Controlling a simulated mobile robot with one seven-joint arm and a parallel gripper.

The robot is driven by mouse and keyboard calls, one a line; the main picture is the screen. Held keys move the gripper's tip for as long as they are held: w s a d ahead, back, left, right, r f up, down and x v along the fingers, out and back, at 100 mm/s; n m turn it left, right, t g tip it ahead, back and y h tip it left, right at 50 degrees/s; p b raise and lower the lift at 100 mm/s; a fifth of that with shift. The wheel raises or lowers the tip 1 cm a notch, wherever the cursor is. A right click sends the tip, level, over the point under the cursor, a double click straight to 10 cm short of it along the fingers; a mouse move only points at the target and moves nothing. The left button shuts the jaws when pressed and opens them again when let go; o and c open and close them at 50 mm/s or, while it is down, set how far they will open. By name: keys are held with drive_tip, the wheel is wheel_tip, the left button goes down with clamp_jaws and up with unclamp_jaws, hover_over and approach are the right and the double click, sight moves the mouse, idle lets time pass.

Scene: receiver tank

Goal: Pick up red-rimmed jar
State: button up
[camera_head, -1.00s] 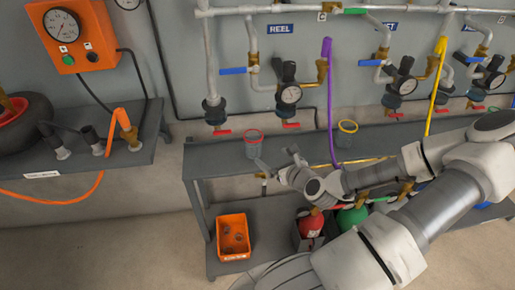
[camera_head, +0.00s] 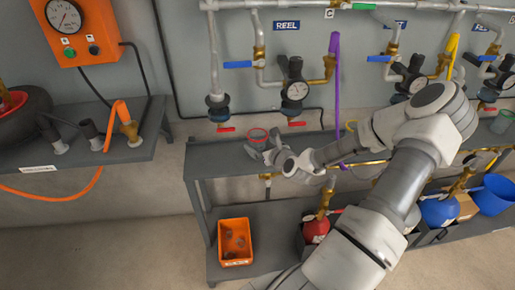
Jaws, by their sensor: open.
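The red-rimmed jar (camera_head: 257,134) stands on the upper shelf of the bench near its left end. Its red rim shows, but much of its grey body is hidden behind my gripper. My gripper (camera_head: 264,148) is open, right in front of the jar in this view. Its two fingers overlap the jar's lower part. I cannot tell whether the fingers touch the jar or are on both sides of it.
The bench shelf (camera_head: 205,160) has bare room left of the jar. Pipes, gauges and a purple strap (camera_head: 337,100) hang behind. A yellow-rimmed jar (camera_head: 350,126) is partly hidden by my arm. An orange bin (camera_head: 235,240) sits below.

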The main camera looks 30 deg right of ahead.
drive_tip(key=b+x, duration=0.1)
drive_tip(key=x, duration=0.1)
drive_tip(key=b+x, duration=0.1)
drive_tip(key=x, duration=0.2)
drive_tip(key=shift+w+a+r, duration=0.1)
drive_tip(key=shift+a+r, duration=0.1)
drive_tip(key=shift+c, duration=0.2)
drive_tip(key=c, duration=1.2)
